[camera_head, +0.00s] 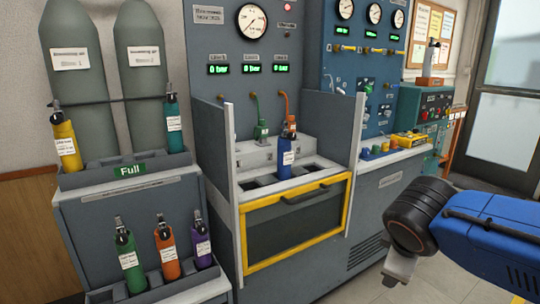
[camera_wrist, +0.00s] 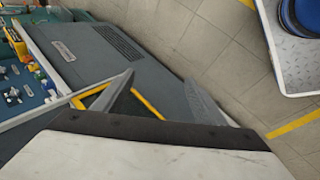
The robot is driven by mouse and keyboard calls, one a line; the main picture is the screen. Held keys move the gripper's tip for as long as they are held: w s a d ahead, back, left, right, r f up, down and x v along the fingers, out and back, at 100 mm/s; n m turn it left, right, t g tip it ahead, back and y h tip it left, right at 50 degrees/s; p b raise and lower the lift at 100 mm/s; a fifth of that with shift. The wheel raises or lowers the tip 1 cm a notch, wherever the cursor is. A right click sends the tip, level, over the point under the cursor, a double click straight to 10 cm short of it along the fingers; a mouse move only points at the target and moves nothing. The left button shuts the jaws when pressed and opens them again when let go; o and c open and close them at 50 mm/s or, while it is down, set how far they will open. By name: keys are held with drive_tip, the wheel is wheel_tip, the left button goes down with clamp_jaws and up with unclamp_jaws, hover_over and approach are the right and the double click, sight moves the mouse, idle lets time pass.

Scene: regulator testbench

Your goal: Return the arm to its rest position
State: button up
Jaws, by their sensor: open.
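My gripper (camera_wrist: 160,79) shows in the wrist view with its two grey fingers spread apart and nothing between them. In the head view, my blue arm (camera_head: 490,235) reaches in from the right edge, with a black wrist joint (camera_head: 420,213). A pale grey end part (camera_head: 398,267) hangs below that joint, in front of the bench and apart from it. The fingertips are hard to make out there.
A blue bottle (camera_head: 287,158) with an orange hose above it stands in the testbench (camera_head: 212,190), behind a yellow-framed front panel (camera_head: 297,222). Several coloured bottles stand in the rack (camera_head: 75,205) at left. Floor (camera_head: 360,290) before the bench is clear.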

drive_tip(key=s+f+m+g+y, duration=0.1)
drive_tip(key=s+f+m+y, duration=0.2)
drive_tip(key=s+m, duration=0.6)
drive_tip(key=shift+d+f+m, duration=0.45)
drive_tip(key=shift+f+m, duration=0.35)
drive_tip(key=shift+f, duration=0.35)
